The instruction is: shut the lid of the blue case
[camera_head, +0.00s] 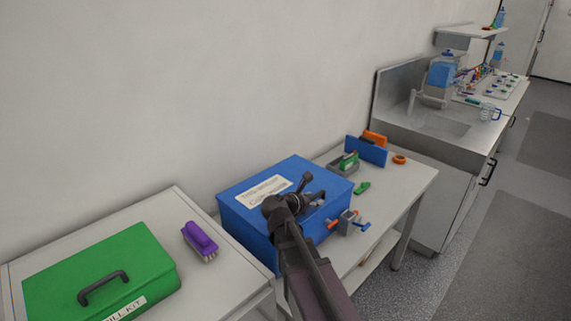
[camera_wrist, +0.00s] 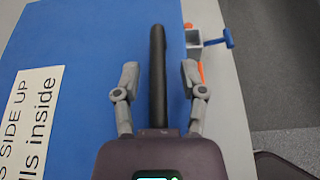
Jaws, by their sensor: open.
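The blue case (camera_head: 247,229) stands on the table, its lid (camera_head: 297,166) lying flat across the top with a white label (camera_head: 264,189). No gap shows between lid and body in the head view, though my arm hides part of the front. In the wrist view the blue lid (camera_wrist: 95,45) fills the left half, and a black bar handle (camera_wrist: 157,45) runs up the middle. My gripper (camera_wrist: 160,72) is open, one finger on each side of the handle, with space visible on both sides. In the head view my gripper (camera_head: 303,194) is over the case's right front part.
A green case (camera_head: 100,275) and a purple brush (camera_head: 200,240) are on the left table. Right of the blue case are a small grey holder with coloured handles (camera_head: 349,222), a green item (camera_head: 362,188) and a blue-and-orange rack (camera_head: 366,151). A sink (camera_head: 440,124) stands farther back.

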